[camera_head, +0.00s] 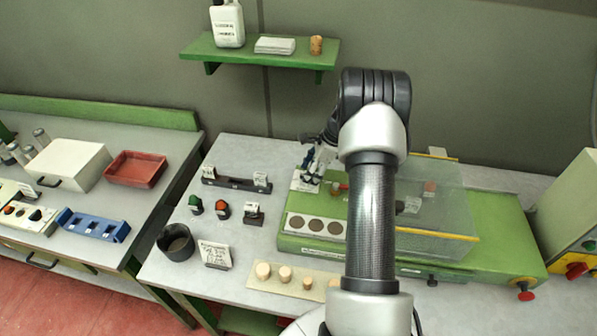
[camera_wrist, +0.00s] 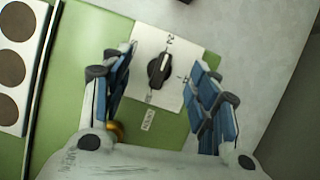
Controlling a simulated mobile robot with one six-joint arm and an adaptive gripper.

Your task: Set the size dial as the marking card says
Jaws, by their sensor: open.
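The size dial is a black knob (camera_wrist: 159,70) on a white plate (camera_wrist: 182,99) with dark marks, in the wrist view. The plate sits on the green machine top. My gripper (camera_wrist: 160,88) is open, its blue-padded fingers on either side of the knob, with gaps between. In the head view my gripper (camera_head: 314,166) is over the machine's back left corner, and the dial is mostly hidden there. A white card (camera_head: 215,254) with handwriting stands at the table's front left; its writing is too small to read.
The green machine (camera_head: 500,240) has a clear cover with a yellow edge and a plate of dark discs (camera_head: 315,226). A green and a red button (camera_head: 222,209), a black cup (camera_head: 176,242) and a board of corks (camera_head: 320,283) are on the table. A green shelf (camera_head: 260,55) hangs above.

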